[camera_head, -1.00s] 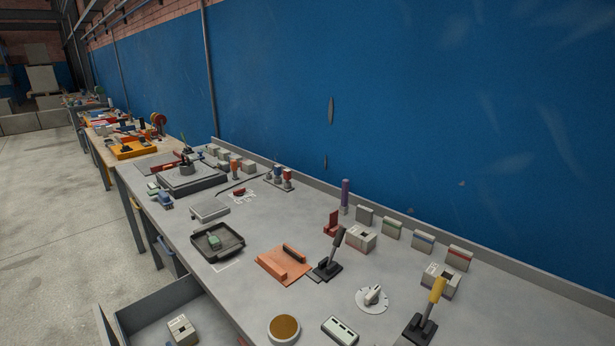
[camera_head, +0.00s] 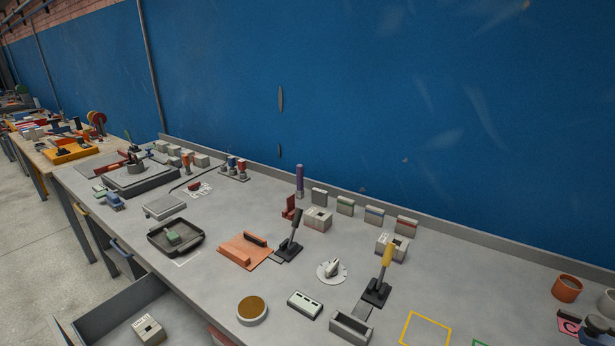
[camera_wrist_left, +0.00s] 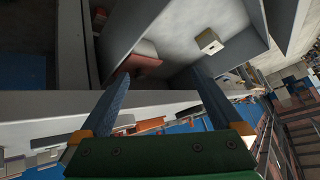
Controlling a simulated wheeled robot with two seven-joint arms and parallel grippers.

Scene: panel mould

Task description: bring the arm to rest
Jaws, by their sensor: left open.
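My left gripper (camera_wrist_left: 160,76) shows in the left wrist view with its two fingers spread apart. Nothing is between the fingertips. Beyond them is an open grey drawer with a pale block (camera_wrist_left: 208,41) and a reddish block (camera_wrist_left: 140,64) in it; I cannot tell how far the fingers are from it. Neither arm shows in the head view. My right gripper is in no view.
The grey bench (camera_head: 200,262) carries a black tray (camera_head: 160,247), an orange plate (camera_head: 238,252), levers with black (camera_head: 294,226) and yellow (camera_head: 387,258) handles, and a dial (camera_head: 332,271). The open drawer (camera_head: 112,313) juts out at lower left. A blue wall (camera_head: 400,100) stands behind.

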